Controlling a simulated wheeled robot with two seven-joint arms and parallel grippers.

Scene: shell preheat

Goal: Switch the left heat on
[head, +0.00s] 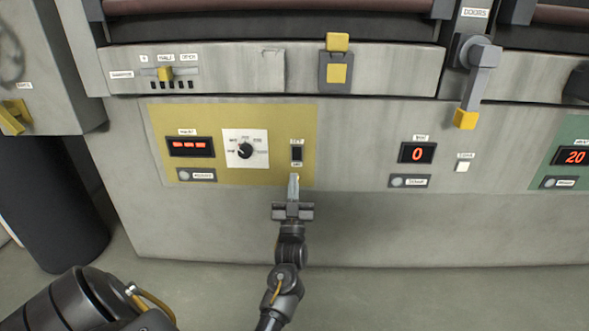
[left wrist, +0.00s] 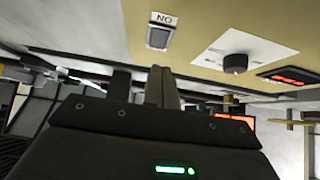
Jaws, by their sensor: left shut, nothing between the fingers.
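A black rocker switch (head: 297,153) sits on the yellow panel (head: 215,112) at the left, with small labels above and below it. It also shows in the left wrist view (left wrist: 158,37), where a label beside it appears to read ON upside down. My left gripper (head: 294,179) is shut and empty, its fingertips just below the switch, over its lower label. I cannot tell whether they touch the panel. In the left wrist view the fingers (left wrist: 160,76) point toward the panel, apart from the switch. My right gripper is not in view.
Left of the switch are a dial (head: 245,150) on a white plate and a red display showing dashes (head: 190,146). A second display (head: 417,153) reads 0. A yellow-tipped lever (head: 465,118) hangs at the right.

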